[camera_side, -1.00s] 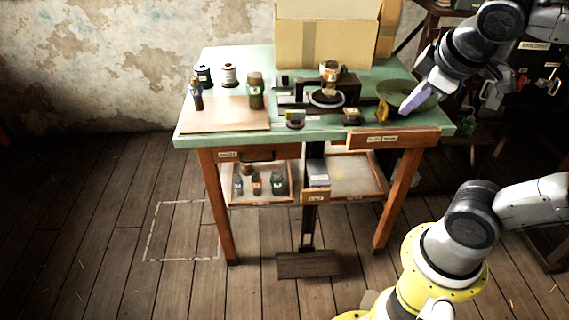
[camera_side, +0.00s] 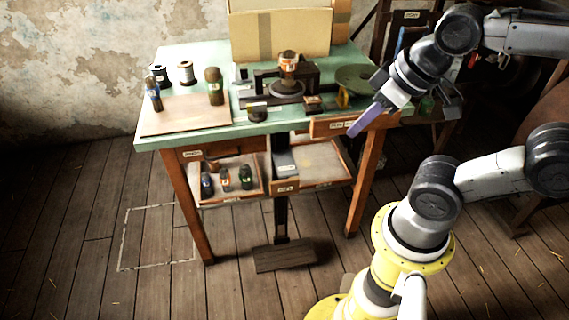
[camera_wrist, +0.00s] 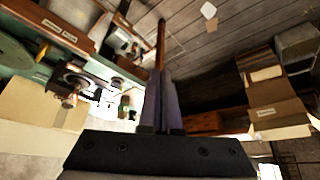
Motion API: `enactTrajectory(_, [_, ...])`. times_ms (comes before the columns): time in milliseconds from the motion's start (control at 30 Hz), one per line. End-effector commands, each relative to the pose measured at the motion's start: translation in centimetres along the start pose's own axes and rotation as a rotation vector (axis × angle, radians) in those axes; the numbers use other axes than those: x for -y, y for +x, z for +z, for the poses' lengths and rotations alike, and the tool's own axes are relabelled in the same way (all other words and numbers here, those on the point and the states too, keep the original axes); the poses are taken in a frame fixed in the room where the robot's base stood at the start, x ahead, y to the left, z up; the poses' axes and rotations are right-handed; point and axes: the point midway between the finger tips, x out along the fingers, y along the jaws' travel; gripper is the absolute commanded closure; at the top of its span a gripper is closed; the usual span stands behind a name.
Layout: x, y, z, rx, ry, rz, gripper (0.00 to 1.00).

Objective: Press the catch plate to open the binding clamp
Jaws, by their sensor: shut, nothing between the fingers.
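My gripper (camera_side: 354,131) is shut and empty, its purple fingers slanting down and left in front of the right end of the green table (camera_side: 185,62). In the wrist view its fingers (camera_wrist: 160,75) are together in the middle. A dark wooden plate (camera_side: 285,255) lies low near the floor, under a dark upright bar (camera_side: 281,218) below the table; it may be the catch plate. It is well below and left of my gripper, apart from it. A dark press-like device (camera_side: 286,92) stands on the table; I cannot tell whether its clamp is open.
A labelled drawer front (camera_side: 345,125) sits beside my fingertips. Open trays (camera_side: 318,165) hang under the table. The table's right leg (camera_side: 365,185) stands right of the plate. A cardboard box (camera_side: 280,35) is at the back. The floor left of the table is clear.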

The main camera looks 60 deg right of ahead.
Motion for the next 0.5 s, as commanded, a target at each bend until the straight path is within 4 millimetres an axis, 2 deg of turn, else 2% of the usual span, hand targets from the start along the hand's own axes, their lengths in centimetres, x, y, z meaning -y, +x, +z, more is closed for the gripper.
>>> enactTrajectory(500, [0.0, -0.01, -0.07, -0.003, -0.036, 0.0, 1.0])
